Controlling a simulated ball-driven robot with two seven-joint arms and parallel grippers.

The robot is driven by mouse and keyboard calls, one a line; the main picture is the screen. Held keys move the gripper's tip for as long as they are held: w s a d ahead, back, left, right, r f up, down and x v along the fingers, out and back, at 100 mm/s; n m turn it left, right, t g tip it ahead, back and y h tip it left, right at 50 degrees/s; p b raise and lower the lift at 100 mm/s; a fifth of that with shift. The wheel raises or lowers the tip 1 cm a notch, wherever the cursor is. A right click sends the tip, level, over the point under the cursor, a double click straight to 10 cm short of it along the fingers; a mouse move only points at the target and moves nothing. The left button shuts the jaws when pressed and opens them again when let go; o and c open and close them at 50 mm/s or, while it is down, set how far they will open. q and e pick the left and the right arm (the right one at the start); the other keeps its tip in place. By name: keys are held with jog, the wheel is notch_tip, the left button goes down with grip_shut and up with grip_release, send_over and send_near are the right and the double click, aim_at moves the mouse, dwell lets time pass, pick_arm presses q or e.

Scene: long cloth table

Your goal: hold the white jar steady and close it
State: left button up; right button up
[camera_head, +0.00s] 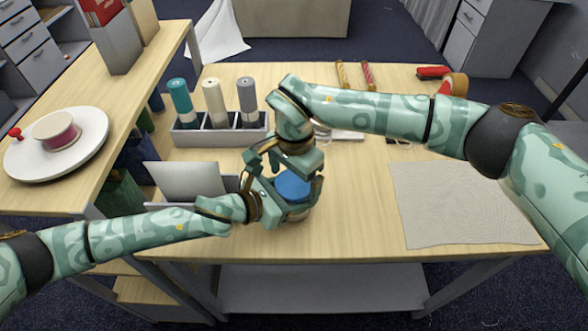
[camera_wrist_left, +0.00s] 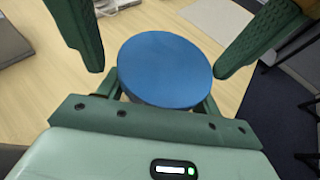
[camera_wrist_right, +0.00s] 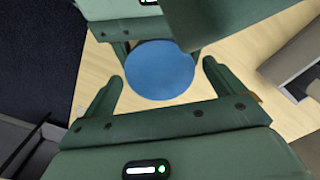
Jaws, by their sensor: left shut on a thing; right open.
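The white jar (camera_head: 295,211) stands upright on the table, mostly hidden by my grippers and the blue lid (camera_head: 291,188) on top of it. The lid shows as a round, level disc in the left wrist view (camera_wrist_left: 165,70) and the right wrist view (camera_wrist_right: 159,70). Whether it is screwed tight cannot be told. My left gripper (camera_head: 290,203) is shut on the jar below the lid. My right gripper (camera_head: 283,160) comes from above. Its fingers (camera_wrist_right: 160,88) are open on either side of the lid, with gaps, holding nothing.
A grey rack (camera_head: 220,138) with teal, cream and grey spools stands behind. A grey cloth mat (camera_head: 455,208) lies on the right. A tape roll (camera_head: 458,86) and red-handled tool are at the back right.

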jog(key=c, duration=1)
jog(key=m, duration=0.3)
jog(key=o, duration=1.1)
jog(key=shift+r, duration=2.25)
